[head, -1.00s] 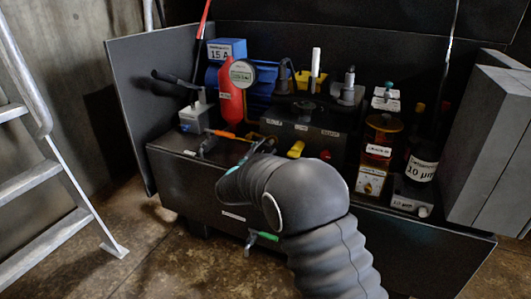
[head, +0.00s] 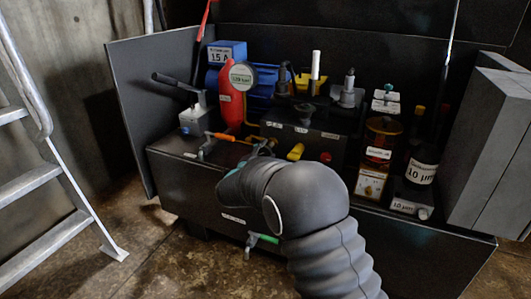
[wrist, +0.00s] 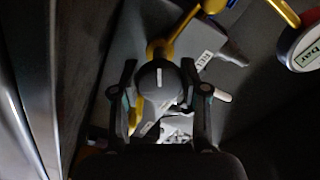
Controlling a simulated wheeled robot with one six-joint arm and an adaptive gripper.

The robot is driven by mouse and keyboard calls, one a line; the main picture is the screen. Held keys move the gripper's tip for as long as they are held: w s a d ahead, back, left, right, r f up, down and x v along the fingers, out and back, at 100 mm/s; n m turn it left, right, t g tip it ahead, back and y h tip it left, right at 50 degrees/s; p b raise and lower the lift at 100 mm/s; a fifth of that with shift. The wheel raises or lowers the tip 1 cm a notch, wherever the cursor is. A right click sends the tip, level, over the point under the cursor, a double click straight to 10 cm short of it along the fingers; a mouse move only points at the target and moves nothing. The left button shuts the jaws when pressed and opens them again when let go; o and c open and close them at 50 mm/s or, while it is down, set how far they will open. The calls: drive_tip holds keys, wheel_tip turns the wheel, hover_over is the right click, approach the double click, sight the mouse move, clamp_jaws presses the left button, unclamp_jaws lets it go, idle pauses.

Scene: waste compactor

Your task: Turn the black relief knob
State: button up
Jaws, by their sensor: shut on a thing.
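The black relief knob (wrist: 157,76), round with a white mark line on its top, is between the two fingers of my gripper (wrist: 159,92) in the wrist view. One finger is on each side of it, and the gripper is shut on it. A yellow pipe (wrist: 185,38) runs behind the knob on a grey block (wrist: 150,22) with a white label. In the head view, my gripper (head: 262,149) shows only as small dark fingers at the front of the hydraulic unit. My own arm hides most of it and the knob there.
A pressure gauge (head: 242,75) and a red accumulator (head: 230,102) stand behind the gripper. An orange-handled valve (head: 222,136) and a yellow part (head: 296,151) are close by. A lever pump (head: 193,115) is left, an amber container (head: 380,138) right. A ladder (head: 45,150) stands at far left.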

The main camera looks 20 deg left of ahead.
drive_tip(key=o, duration=1.1)
drive_tip(key=shift+o, duration=0.2)
drive_tip(key=s, duration=1.2)
drive_tip(key=shift+a, duration=0.45)
